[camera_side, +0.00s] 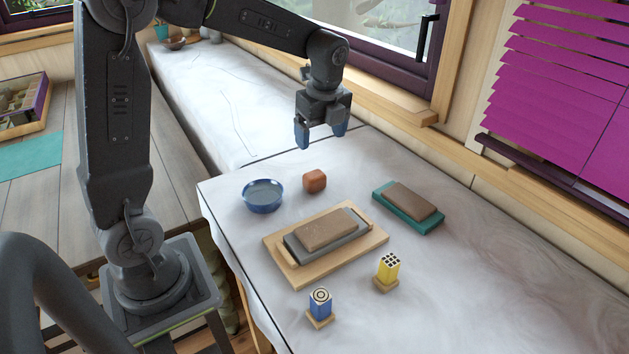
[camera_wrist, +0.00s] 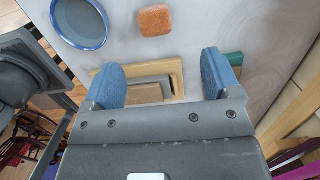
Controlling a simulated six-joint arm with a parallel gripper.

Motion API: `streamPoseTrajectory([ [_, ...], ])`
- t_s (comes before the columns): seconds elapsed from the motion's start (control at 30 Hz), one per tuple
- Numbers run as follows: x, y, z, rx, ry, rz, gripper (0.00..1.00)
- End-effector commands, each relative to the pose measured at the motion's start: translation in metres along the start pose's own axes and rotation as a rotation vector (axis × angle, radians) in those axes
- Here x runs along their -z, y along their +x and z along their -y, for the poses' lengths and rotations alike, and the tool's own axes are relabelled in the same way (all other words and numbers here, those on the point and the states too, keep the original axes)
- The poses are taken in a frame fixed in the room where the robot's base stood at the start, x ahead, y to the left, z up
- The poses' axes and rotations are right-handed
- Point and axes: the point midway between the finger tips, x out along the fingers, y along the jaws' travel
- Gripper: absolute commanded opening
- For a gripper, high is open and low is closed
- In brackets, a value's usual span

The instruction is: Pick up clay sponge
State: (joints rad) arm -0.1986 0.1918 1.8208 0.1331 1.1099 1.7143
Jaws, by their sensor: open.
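The clay sponge (camera_side: 315,181) is a small orange-brown block with rounded edges, lying on the white marbled counter. In the wrist view the sponge (camera_wrist: 155,20) shows at the top, beyond the fingertips and between them in width. My gripper (camera_side: 321,136) has blue fingers and hangs above the counter, higher than the sponge and apart from it. In the wrist view my gripper (camera_wrist: 166,76) is open, with nothing between its fingers.
A blue bowl (camera_side: 262,196) stands left of the sponge. A wooden board (camera_side: 283,283) with a grey-and-brown stone lies in front. A brown stone on a teal base (camera_side: 408,224) lies right. Blue (camera_side: 320,302) and yellow (camera_side: 388,268) stamp-like blocks stand at the front. A window is behind.

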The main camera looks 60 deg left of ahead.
Motion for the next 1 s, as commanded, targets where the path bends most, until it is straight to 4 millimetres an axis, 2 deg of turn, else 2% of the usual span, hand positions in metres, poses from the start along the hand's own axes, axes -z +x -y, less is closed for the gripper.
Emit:
streamPoseTrajectory([
  [0.1, 0.0, 0.026, -0.001, -0.006, -0.001, -0.001, 0.83],
  [0.3, 0.001, 0.058, -0.002, -0.003, -0.002, -0.001, 0.83],
  [0.57, 0.002, 0.077, -0.004, -0.002, -0.003, -0.001, 0.83],
  [0.8, 0.004, 0.111, -0.009, -0.002, -0.003, -0.001, 0.83],
  [1.0, 0.004, 0.121, -0.009, 0.001, -0.003, 0.0, 0.83],
])
